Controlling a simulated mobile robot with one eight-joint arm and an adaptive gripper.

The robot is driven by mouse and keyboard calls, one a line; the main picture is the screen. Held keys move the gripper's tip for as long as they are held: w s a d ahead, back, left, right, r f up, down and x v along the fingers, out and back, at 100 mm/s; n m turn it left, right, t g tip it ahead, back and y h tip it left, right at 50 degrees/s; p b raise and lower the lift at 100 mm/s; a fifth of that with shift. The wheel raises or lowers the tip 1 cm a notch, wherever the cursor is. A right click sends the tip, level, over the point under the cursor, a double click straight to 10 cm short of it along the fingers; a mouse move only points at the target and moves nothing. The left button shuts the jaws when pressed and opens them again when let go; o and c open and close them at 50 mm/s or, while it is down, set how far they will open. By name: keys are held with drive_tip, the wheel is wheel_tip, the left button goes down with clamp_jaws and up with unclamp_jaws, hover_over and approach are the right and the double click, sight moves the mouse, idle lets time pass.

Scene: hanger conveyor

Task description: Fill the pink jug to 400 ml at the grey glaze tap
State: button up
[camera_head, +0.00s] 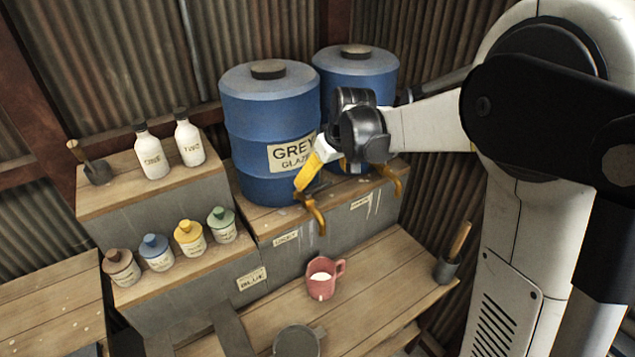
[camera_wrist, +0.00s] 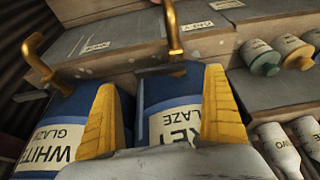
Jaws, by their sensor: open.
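The pink jug (camera_head: 316,287) stands upright on the lower bench, below the grey glaze tap (camera_head: 312,212) in the picture; I cannot tell whether it is exactly under the spout. Something pale shows inside it; no level can be read. The blue grey glaze barrel (camera_head: 250,150) stands on the shelf above. My gripper (camera_head: 322,172) is open and empty, in front of this barrel near its tap. In the wrist view, the fingers of my gripper (camera_wrist: 160,82) are spread, with the grey tap (camera_wrist: 173,30) beyond them. The jug is not seen there.
A second blue barrel (camera_head: 375,68), labelled white glaze in the wrist view (camera_wrist: 58,118), has its own tap (camera_head: 392,180). White bottles (camera_head: 150,155) and small coloured jars (camera_head: 190,238) stand at left.

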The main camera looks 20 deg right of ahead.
sight(319, 186)
drive_tip(key=x, duration=0.5)
drive_tip(key=shift+b, duration=0.3)
drive_tip(key=c, duration=1.4)
